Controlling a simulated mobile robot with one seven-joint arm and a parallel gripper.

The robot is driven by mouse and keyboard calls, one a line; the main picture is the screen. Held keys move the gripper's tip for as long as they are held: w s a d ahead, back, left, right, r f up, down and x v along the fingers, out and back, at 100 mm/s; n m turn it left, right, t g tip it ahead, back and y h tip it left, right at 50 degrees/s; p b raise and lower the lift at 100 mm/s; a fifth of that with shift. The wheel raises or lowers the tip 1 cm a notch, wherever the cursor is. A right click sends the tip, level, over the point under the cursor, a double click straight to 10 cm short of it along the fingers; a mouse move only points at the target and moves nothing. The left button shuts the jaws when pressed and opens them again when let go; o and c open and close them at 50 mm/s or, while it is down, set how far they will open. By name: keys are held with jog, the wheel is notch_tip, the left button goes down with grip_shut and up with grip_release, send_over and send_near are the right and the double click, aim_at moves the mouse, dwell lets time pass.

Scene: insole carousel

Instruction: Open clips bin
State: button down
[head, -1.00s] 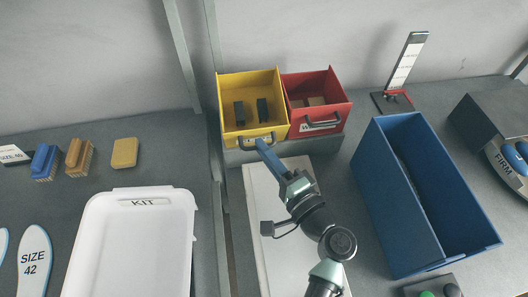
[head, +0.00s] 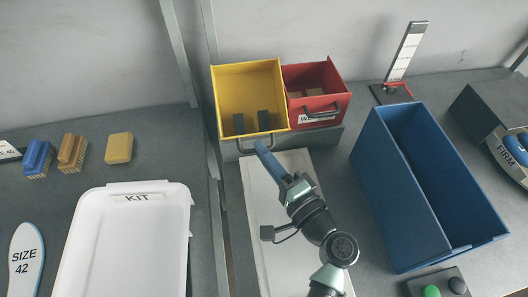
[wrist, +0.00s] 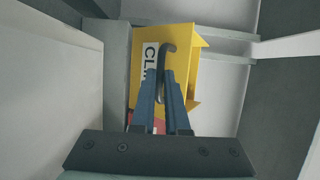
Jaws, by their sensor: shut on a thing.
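The clips bin is the yellow bin (head: 250,88) at the back centre in the head view, with two dark blocks inside at its front. It also shows in the wrist view (wrist: 178,68), where its label is partly readable. My gripper (head: 262,147) is at the bin's front. In the wrist view my gripper (wrist: 162,88) is shut on the dark curved handle (wrist: 167,52) of the bin. The bin sits pulled forward past the red bin beside it.
A red bin (head: 318,73) stands right of the yellow one. A blue open box (head: 400,190) stands at the right. A white KIT tray (head: 187,235) lies at the left, and a grey post (head: 207,90) rises close to the yellow bin's left.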

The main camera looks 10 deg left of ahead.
jog(key=shift+f, duration=0.25)
jog(key=c, duration=0.9)
grip_release()
jog(key=shift+w, duration=0.2)
jog(key=shift+s+r, duration=0.1)
jog(key=b+v, duration=0.1)
jog(key=v, duration=1.2)
